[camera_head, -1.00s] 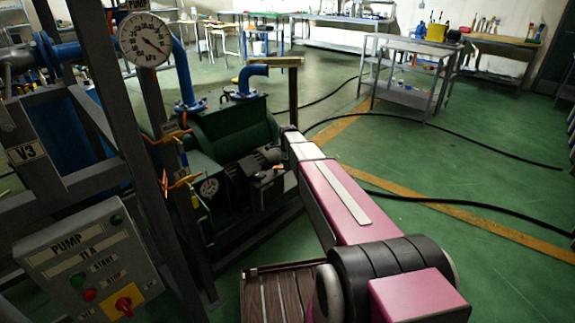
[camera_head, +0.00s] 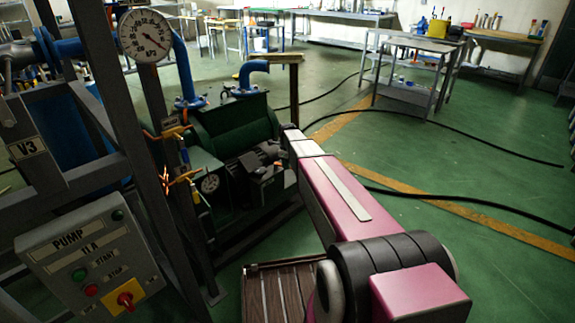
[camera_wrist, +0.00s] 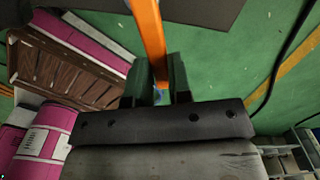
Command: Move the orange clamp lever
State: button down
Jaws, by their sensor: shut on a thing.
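The orange clamp lever (camera_wrist: 149,35) shows in the wrist view as a flat bar running down from the top edge. Its lower end is between the two dark fingers of my gripper (camera_wrist: 158,72), which are shut on it. Part of the lever lies beyond the top of the picture. In the head view, small orange parts (camera_head: 180,180) show on the dark frame left of the pump. I cannot tell there which one is the lever. My gripper cannot be made out in the head view.
The pump control box (camera_head: 92,260) is at the lower left, below a round gauge (camera_head: 145,36). A green pump unit (camera_head: 235,125) with blue pipes stands behind the frame. A black hose (camera_head: 455,208) crosses the green floor. Open floor lies to the right, before a grey trolley (camera_head: 410,65).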

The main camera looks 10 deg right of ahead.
jog(key=c, duration=1)
grip_release()
jog(key=shift+c, duration=0.2)
jog(key=shift+r, duration=0.1)
notch_tip(320, 180, up, 11)
jog(key=shift+f, duration=0.2)
jog(key=s+f+n, duration=0.3)
jog(key=s+n, duration=0.5)
jog(key=s, duration=0.2)
jog(key=s+f+n, duration=0.2)
jog(key=s+n, duration=0.6)
jog(key=s, duration=0.2)
jog(key=s+f+n, duration=0.3)
jog(key=s+n, duration=0.5)
jog(key=s, duration=0.2)
jog(key=shift+d+f+n, duration=0.2)
jog(key=shift+f+n, duration=0.15)
jog(key=shift+n, duration=0.05)
